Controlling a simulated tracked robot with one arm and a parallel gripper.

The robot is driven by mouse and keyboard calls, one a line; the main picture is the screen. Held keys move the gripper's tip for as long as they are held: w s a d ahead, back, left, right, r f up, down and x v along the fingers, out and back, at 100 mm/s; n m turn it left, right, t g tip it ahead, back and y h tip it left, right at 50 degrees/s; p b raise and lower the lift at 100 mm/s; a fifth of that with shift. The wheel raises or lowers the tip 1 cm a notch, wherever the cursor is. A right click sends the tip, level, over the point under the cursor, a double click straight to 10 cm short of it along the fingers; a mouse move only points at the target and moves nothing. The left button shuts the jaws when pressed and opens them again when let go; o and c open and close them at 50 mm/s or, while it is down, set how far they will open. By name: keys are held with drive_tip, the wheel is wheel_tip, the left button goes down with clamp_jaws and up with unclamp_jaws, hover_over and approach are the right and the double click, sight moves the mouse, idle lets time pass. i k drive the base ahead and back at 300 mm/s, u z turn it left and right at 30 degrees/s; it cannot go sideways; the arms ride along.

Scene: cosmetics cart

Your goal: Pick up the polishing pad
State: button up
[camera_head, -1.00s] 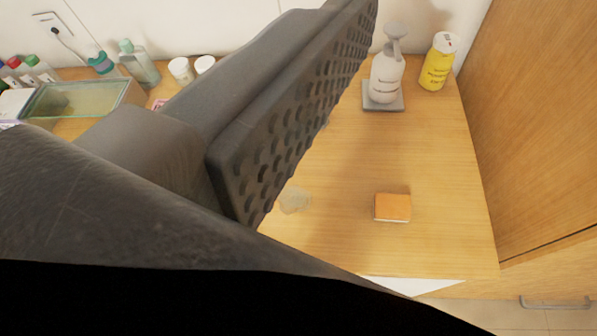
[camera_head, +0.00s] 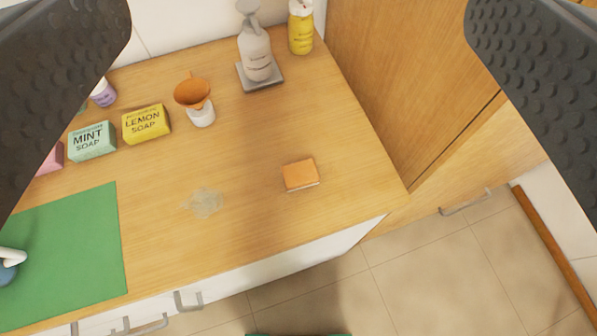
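The polishing pad, which I take to be the small orange block with a pale lower edge (camera_head: 300,174), lies flat on the wooden counter near its front right corner. My gripper (camera_head: 300,85) is open and empty. Its two dark, dimpled fingers stand wide apart at the left and right edges of the view. The pad shows in the gap between them, lower than the middle of the picture, and nothing touches it.
A grey pump bottle (camera_head: 256,55) on a small tray and a yellow bottle (camera_head: 301,27) stand behind. An orange funnel (camera_head: 192,92) on a white jar, yellow soap (camera_head: 146,123), mint soap (camera_head: 92,140) and a green mat (camera_head: 75,245) are left. Counter around the pad is clear.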

sight(301, 174)
drive_tip(key=u, duration=0.55)
drive_tip(key=k, duration=1.25)
drive_tip(key=z, duration=1)
drive_tip(key=i, duration=1.5)
drive_tip(key=u, duration=0.05)
